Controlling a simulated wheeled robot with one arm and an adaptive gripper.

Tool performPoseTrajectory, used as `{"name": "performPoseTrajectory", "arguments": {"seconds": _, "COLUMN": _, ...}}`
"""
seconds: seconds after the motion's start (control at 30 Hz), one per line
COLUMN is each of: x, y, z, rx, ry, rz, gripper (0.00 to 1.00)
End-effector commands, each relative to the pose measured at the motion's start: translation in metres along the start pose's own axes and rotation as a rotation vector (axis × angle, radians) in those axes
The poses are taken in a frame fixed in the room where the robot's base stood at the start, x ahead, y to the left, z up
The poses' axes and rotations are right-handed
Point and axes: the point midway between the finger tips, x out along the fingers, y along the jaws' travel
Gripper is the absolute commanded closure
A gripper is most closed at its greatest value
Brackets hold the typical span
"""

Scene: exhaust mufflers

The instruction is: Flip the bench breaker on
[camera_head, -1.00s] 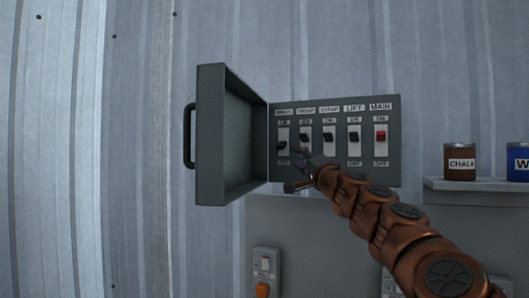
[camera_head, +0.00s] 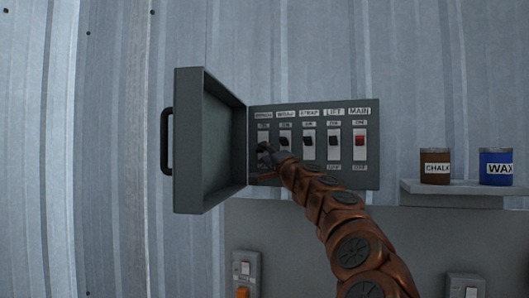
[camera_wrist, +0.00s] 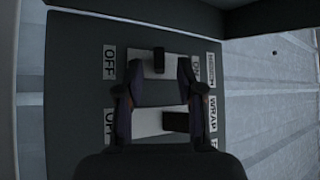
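The breaker panel (camera_head: 314,178) is a grey box on the wall with a row of labelled switches. The bench breaker is the leftmost; my gripper (camera_head: 266,153) covers most of it in the head view. In the wrist view its black lever (camera_wrist: 158,60) stands between my two fingertips (camera_wrist: 158,66), with a gap on each side. The fingers are open. The OFF label is on the left there and an ON label, partly hidden by a finger, is on the right. Whether the fingers reach as deep as the lever is hard to tell.
The wrap breaker lever (camera_wrist: 176,122) is close beside my fingers. The lift (camera_head: 334,141) and red main (camera_head: 360,141) switches are further right. The box door (camera_head: 208,140) stands open at left. A shelf (camera_head: 462,188) holds chalk (camera_head: 435,167) and wax (camera_head: 496,167) cans.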

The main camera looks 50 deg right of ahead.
Motion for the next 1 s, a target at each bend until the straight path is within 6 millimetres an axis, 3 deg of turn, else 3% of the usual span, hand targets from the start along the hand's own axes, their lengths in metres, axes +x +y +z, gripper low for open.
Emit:
{"name": "performPoseTrajectory", "arguments": {"seconds": 0.2, "x": 0.0105, "y": 0.0012, "z": 0.0023, "rx": -0.001, "ry": -0.003, "rz": 0.002, "gripper": 0.62}}
{"name": "performPoseTrajectory", "arguments": {"seconds": 0.57, "x": 0.0117, "y": 0.0007, "z": 0.0021, "rx": -0.001, "ry": -0.003, "rz": 0.001, "gripper": 0.62}}
{"name": "performPoseTrajectory", "arguments": {"seconds": 0.9, "x": 0.0115, "y": 0.0006, "z": 0.0018, "rx": -0.001, "ry": -0.002, "rz": 0.001, "gripper": 0.98}}
{"name": "performPoseTrajectory", "arguments": {"seconds": 1.0, "x": 0.0114, "y": 0.0006, "z": 0.0017, "rx": -0.001, "ry": -0.002, "rz": 0.001, "gripper": 1.0}}
